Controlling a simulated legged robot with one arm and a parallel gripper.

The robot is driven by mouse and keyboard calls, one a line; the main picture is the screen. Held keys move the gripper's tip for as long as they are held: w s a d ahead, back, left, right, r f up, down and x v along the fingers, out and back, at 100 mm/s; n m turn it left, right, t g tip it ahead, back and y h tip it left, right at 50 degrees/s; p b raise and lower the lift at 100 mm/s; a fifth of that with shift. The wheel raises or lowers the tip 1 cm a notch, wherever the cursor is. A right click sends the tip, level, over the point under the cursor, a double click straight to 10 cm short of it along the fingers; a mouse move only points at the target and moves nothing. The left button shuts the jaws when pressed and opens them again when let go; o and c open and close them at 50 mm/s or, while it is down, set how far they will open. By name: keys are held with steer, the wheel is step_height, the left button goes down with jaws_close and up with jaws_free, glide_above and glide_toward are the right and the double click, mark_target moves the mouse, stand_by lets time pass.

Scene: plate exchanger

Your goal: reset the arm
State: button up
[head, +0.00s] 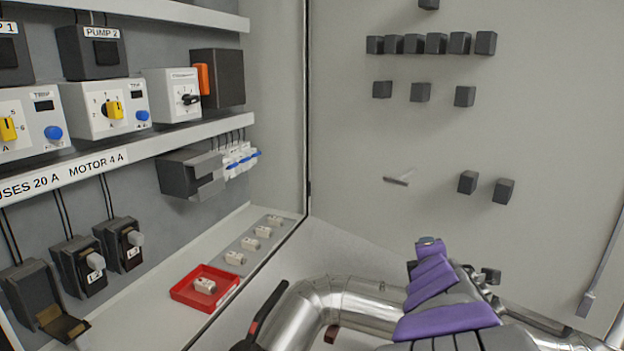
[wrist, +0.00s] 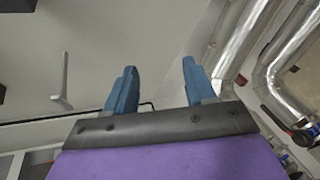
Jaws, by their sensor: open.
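My gripper (wrist: 160,72) shows in the wrist view as two blue fingers set apart on a dark bar above a purple pad. The fingers are open with nothing between them. They point toward a pale grey panel (wrist: 150,35). In the head view my purple and grey arm (head: 440,300) is folded low at the lower right, in front of the panel. My fingertips cannot be made out there.
Silver pipes (head: 335,300) run beside my arm; they also show in the wrist view (wrist: 240,50). An open cabinet at left holds switches, fuse holders (head: 80,265) and a red tray (head: 192,295) with a white fuse. A handle (head: 400,179) juts from the panel.

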steer(key=s+d+f+m+g+b, duration=0.1)
steer(key=s+f+m+g+b, duration=0.1)
steer(key=s+f+m+g, duration=1.05)
steer(key=s+a+f+m+g+y+b, duration=0.1)
steer(key=s+a+f+m, duration=0.1)
steer(key=s, duration=0.7)
steer(key=s+a+f+m+g+y, duration=0.1)
steer(key=s+a+f, duration=0.3)
steer(key=s, duration=0.4)
steer(key=s+a+f+m+g+y+b, duration=0.1)
steer(key=s+a+f+m+y, duration=0.1)
steer(key=s+a, duration=0.3)
steer(key=shift+s+a+f+m+b, duration=0.15)
steer(key=shift+s+f+m+b, duration=0.4)
steer(key=shift+s, duration=1.8)
steer(key=shift+d+f, duration=0.15)
steer(key=shift+d, duration=0.05)
